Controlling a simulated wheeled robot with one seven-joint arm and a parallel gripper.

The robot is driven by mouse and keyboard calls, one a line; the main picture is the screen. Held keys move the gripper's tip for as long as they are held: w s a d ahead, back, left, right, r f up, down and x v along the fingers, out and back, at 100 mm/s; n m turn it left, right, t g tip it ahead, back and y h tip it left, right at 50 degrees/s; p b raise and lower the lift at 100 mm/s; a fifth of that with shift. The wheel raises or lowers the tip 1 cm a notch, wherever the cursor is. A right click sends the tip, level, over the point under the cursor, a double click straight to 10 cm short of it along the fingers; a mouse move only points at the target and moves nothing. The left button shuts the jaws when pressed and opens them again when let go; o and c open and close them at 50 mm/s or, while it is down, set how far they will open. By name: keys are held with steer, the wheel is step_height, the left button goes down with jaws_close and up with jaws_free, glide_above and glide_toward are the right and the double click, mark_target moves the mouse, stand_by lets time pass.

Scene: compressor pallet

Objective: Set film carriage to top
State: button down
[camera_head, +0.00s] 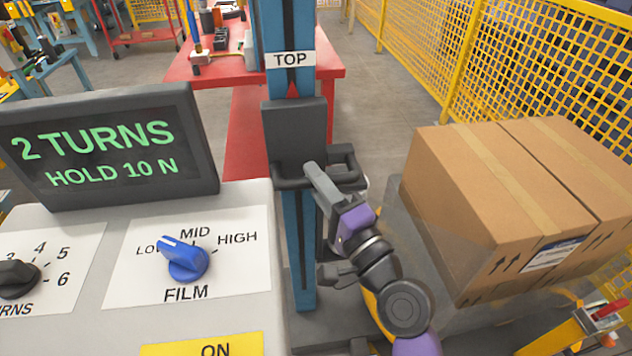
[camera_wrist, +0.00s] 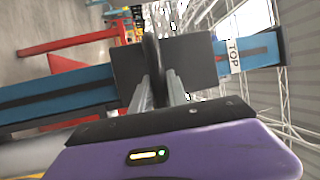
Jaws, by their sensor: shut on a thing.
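The film carriage (camera_head: 296,135) is a dark grey block on a blue upright mast (camera_head: 292,225). A small red pointer (camera_head: 291,93) shows at its upper edge, a little below the white TOP label (camera_head: 290,60). My gripper (camera_head: 312,172) is shut on the carriage's dark handle (camera_head: 345,158). In the wrist view the two fingers (camera_wrist: 160,92) sit either side of the handle (camera_wrist: 152,55), in front of the carriage plate (camera_wrist: 200,62). The TOP label (camera_wrist: 233,56) lies just beyond the plate there. The grasped part is partly hidden by the fingers.
A screen (camera_head: 105,150) reads "2 TURNS HOLD 10 N" above a panel with a blue FILM knob (camera_head: 184,260). Cardboard boxes (camera_head: 495,205) stand close to my arm's right. A red table (camera_head: 330,62) stands behind the mast; yellow fencing (camera_head: 500,50) is at right.

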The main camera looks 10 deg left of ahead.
steer(key=shift+r+p, duration=0.5)
steer(key=shift+r, duration=0.5)
steer(key=c, duration=1.3)
jaws_free()
steer(key=shift+f, duration=0.1)
steer(key=b+v, duration=0.1)
steer(key=v, duration=0.7)
steer(key=shift+w, duration=0.1)
